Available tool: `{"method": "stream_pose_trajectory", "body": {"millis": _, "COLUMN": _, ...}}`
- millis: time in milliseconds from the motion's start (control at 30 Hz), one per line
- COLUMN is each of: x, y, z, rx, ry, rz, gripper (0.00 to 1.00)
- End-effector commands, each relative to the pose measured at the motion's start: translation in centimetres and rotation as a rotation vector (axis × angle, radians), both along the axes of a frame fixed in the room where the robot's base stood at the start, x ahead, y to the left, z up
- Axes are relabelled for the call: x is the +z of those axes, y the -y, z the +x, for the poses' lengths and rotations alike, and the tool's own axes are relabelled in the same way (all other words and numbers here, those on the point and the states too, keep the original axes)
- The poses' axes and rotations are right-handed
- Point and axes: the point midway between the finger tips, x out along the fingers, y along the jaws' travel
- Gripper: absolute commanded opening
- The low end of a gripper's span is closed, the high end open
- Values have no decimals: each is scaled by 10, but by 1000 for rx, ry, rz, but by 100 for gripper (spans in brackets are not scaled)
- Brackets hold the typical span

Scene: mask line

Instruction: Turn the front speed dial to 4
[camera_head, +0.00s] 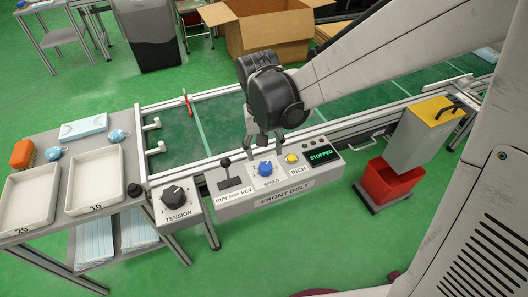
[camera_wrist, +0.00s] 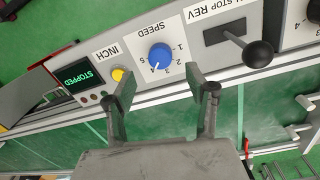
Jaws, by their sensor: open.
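The blue speed dial (camera_head: 265,168) sits on the FRONT BELT control panel (camera_head: 285,200), between the RUN STOP REV lever and the yellow INCH button. In the wrist view the dial (camera_wrist: 160,56) shows upside down, with numbers around one side. A small light mark shows near its lower-left edge, but I cannot tell surely which number it points to. My gripper (camera_head: 265,145) is open above and just behind the dial in the head view. In the wrist view its two fingers (camera_wrist: 168,92) are spread below the dial, apart from it, with nothing between them.
The black lever (camera_head: 226,166) stands left of the dial, and the yellow button (camera_head: 291,158) and the green STOPPED display (camera_head: 320,155) lie to its right. A black tension knob (camera_head: 174,194) is further left. The green belt (camera_head: 180,140) runs behind; a red bin (camera_head: 388,182) stands right.

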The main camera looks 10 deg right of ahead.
Motion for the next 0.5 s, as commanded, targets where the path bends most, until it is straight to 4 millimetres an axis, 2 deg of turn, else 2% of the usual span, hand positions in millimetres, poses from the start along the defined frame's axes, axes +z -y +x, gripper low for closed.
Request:
{"method": "stream_pose_trajectory", "body": {"millis": 200, "x": 31, "y": -2, "z": 0, "rx": 0, "ry": 0, "rz": 0, "gripper": 51}}
{"method": "stream_pose_trajectory", "body": {"millis": 500, "x": 46, "y": -2, "z": 0, "rx": 0, "ry": 0, "rz": 0, "gripper": 51}}
